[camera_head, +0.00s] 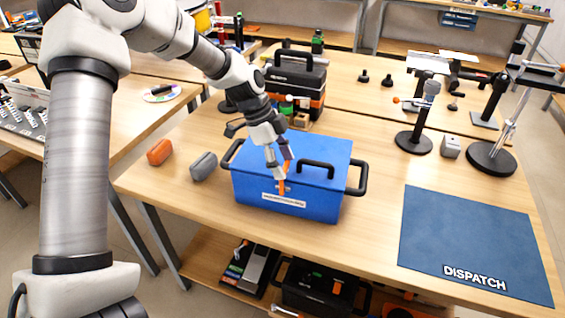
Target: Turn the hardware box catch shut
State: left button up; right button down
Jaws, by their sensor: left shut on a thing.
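The blue hardware box (249,193) stands closed on the wooden table, with black side handles and a black handle on its lid. A white label (284,200) is on its front face. An orange catch (282,188) sits at the top of the front face and points roughly upright. My left gripper (280,175) reaches down over the box's front edge and is shut on the catch. The fingers hide part of the catch, so its exact angle is hard to tell. My right gripper is not in view.
A blue dispatch mat (462,232) lies clear at the right. Orange (160,152) and grey (204,166) blocks lie left of the box. A black toolbox (297,84) stands behind it. Black stands (414,142) are at the back right.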

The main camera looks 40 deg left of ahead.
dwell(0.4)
pick_arm(q)
jog(key=o, duration=1.2)
jog(key=shift+c, duration=0.2)
jog(key=v, duration=1.2)
